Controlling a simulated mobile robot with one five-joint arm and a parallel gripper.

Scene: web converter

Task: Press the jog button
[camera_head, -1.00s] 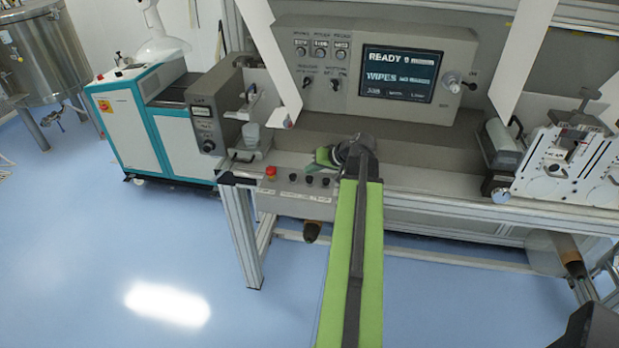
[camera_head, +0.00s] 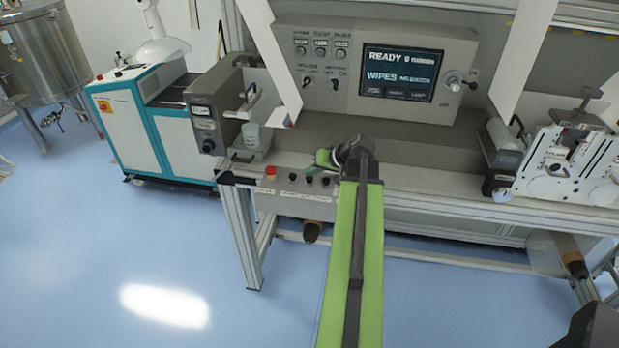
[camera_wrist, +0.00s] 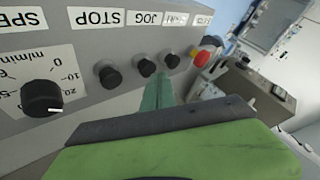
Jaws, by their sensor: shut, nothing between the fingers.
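The jog button (camera_wrist: 147,67) is a black round button beside its upside-down JOG label in the wrist view. In the head view it is the middle small black button (camera_head: 309,180) on the sloped grey control panel (camera_head: 285,204). My gripper (camera_wrist: 161,82) is shut and empty. Its green fingertips point toward the panel and appear close to the gap between the jog and start buttons. I cannot tell whether they touch anything. In the head view the gripper (camera_head: 323,158) is just above the row of buttons.
The black start button (camera_wrist: 172,60) and black stop button (camera_wrist: 110,75) flank the jog button. A red emergency stop (camera_wrist: 207,55) is beyond start, and a speed knob (camera_wrist: 42,98) is on the other side. A screen (camera_head: 398,74) reading READY is above the bench.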

